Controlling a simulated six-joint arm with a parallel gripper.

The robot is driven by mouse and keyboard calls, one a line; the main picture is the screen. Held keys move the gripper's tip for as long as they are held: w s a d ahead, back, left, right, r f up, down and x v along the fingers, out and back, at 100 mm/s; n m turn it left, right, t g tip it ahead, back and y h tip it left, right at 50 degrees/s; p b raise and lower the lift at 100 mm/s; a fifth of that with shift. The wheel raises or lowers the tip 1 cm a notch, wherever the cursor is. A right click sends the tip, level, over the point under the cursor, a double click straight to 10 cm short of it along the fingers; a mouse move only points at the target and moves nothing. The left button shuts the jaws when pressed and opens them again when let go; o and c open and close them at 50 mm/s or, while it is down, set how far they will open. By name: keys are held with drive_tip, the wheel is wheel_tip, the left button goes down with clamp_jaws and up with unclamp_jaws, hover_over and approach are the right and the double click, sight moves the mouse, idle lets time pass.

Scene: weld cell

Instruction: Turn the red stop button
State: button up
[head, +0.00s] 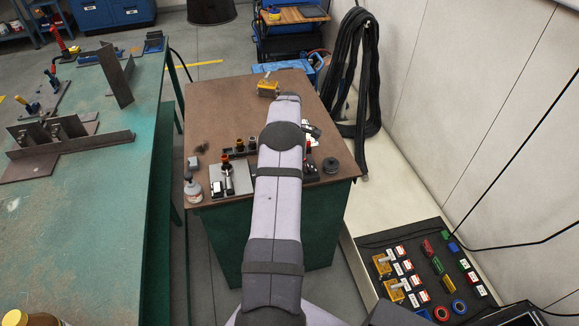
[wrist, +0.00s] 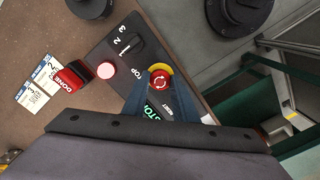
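The red stop button (wrist: 160,83) shows in the wrist view as a round red cap on a yellow disc, set on a black control panel (wrist: 118,62) with white lettering. My gripper (wrist: 161,84) reaches up from the lower edge, its two dark fingers spread apart on either side of the button. The fingertips are close to the cap; I cannot tell whether they touch it. In the head view my arm covers the gripper, and I cannot make out the button there.
On the same panel are a black selector knob (wrist: 129,43) and a pale red lamp (wrist: 106,70). A red DONE switch (wrist: 70,76) and white tags (wrist: 38,84) lie beside it. The brown table (head: 210,110) carries other small parts. A green workbench (head: 85,220) stands left.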

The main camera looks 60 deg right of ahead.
drive_tip(key=shift+m, duration=0.4)
drive_tip(key=m+b, duration=0.1)
drive_tip(key=m, duration=0.1)
drive_tip(key=shift+m, duration=0.3)
drive_tip(key=shift+m+b, duration=0.3)
drive_tip(key=shift+m, duration=1.4)
drive_tip(key=o, duration=1.1)
drive_tip(key=shift+r, duration=0.1)
drive_tip(key=shift+r+b, duration=0.9)
drive_tip(key=shift+r, duration=2.65)
